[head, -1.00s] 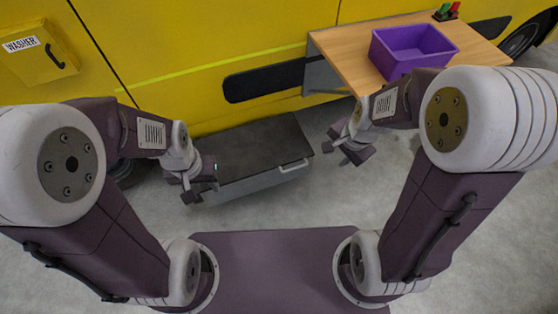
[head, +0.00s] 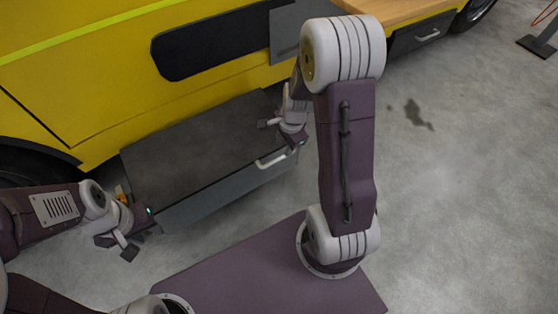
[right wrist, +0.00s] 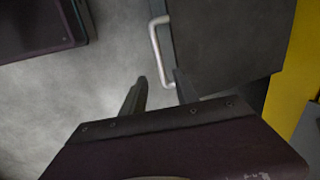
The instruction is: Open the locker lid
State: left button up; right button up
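The locker is a dark grey box on the floor against the yellow vehicle, and its flat lid (head: 200,145) is down. A pale bar handle (head: 276,158) sits on its front edge toward the right end. My right gripper (head: 284,134) is open and empty at the locker's right end, close to the handle. In the right wrist view the handle (right wrist: 155,45) lies just beyond the open fingers (right wrist: 161,74), with the lid (right wrist: 230,45) to its right. I cannot tell whether the fingers touch it. My left gripper (head: 117,246) is open and empty off the locker's left front corner.
The yellow vehicle side (head: 80,90) stands behind the locker. A wooden shelf (head: 400,10) juts out at the upper right, above a grey drawer front with a handle (head: 424,39). Grey concrete floor (head: 450,170) is free on the right.

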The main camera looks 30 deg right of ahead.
aim_at(281, 157)
jog(key=f+b, duration=0.2)
jog(key=f, duration=0.1)
jog(key=w+f+b, duration=0.1)
jog(key=f+b, duration=0.1)
jog(key=f, duration=0.1)
jog(key=f+b, duration=0.3)
jog(key=shift+w+a, duration=0.1)
jog(key=shift+w, duration=0.25)
jog(key=shift+r, duration=0.15)
grip_shut()
dwell(0.7)
